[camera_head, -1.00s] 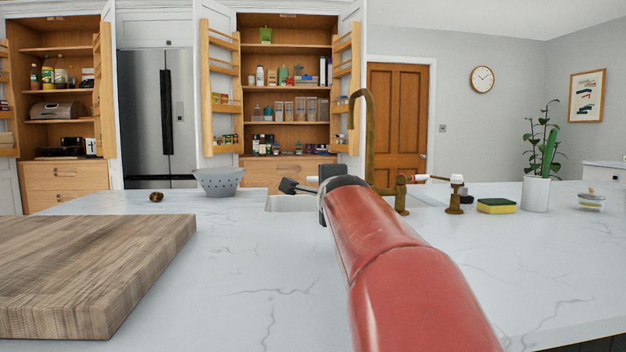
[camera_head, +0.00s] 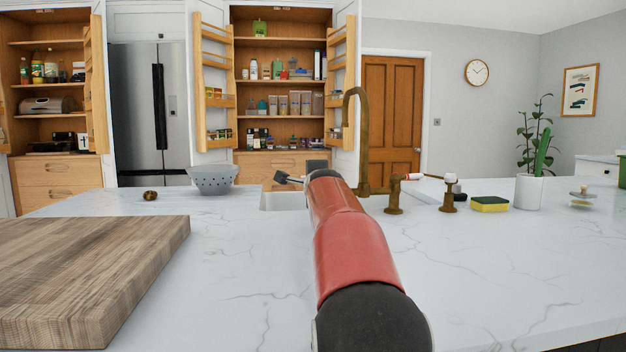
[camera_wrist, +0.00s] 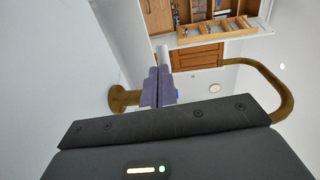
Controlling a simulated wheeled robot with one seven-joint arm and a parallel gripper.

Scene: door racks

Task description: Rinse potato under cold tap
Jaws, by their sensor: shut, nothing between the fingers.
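My gripper (camera_wrist: 158,86) shows in the wrist view with its purple-grey fingers shut and empty. They are close to a round brass tap base (camera_wrist: 124,98); contact cannot be judged. A white cylinder (camera_wrist: 163,56) shows just past the fingertips. The tall curved brass tap (camera_head: 366,135) stands behind the white sink (camera_head: 284,201), and its spout also shows in the wrist view (camera_wrist: 278,85). Two short brass tap posts, one left (camera_head: 394,197) and one white-topped (camera_head: 449,195), stand right of the sink. My arm hides part of the sink.
A wooden board (camera_head: 90,275) fills the left of the marble worktop. A grey colander (camera_head: 213,180) and a small brown-gold round object (camera_head: 150,195) are behind it. The front right worktop is clear.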

